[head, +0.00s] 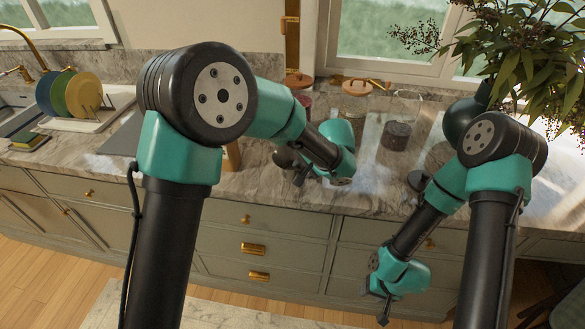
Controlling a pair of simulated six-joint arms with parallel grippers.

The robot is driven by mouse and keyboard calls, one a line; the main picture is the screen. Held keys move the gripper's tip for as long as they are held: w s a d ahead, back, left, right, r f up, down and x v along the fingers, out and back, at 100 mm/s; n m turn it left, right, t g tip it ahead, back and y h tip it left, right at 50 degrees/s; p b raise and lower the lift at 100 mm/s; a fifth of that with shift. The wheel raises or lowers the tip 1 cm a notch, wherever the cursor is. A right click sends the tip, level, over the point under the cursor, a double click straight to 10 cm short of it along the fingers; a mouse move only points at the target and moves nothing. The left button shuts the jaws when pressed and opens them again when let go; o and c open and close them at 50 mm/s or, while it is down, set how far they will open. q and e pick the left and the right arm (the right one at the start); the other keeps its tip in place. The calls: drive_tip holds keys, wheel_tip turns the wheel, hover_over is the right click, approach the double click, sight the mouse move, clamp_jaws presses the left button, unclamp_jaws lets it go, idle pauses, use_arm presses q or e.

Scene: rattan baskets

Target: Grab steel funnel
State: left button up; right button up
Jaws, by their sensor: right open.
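I cannot clearly make out a steel funnel in the head view. A small dark grey, rounded shape (285,157) shows on the counter beside my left gripper, partly hidden by my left arm; I cannot tell if it is the funnel or part of the gripper. My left gripper (299,179) is low over the counter's front part, and its jaws are too small and covered to read. My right gripper (383,319) is open and empty, pointing down in front of the drawers, below the counter edge.
The marble counter (265,190) holds a dish rack with coloured plates (82,94) at left. Lidded jars (356,98) and a glass container (398,125) stand at the back. A dark vase (462,116) with leafy branches (525,65) stands at right.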

idle(0.4)
use_arm(q)
clamp_jaws()
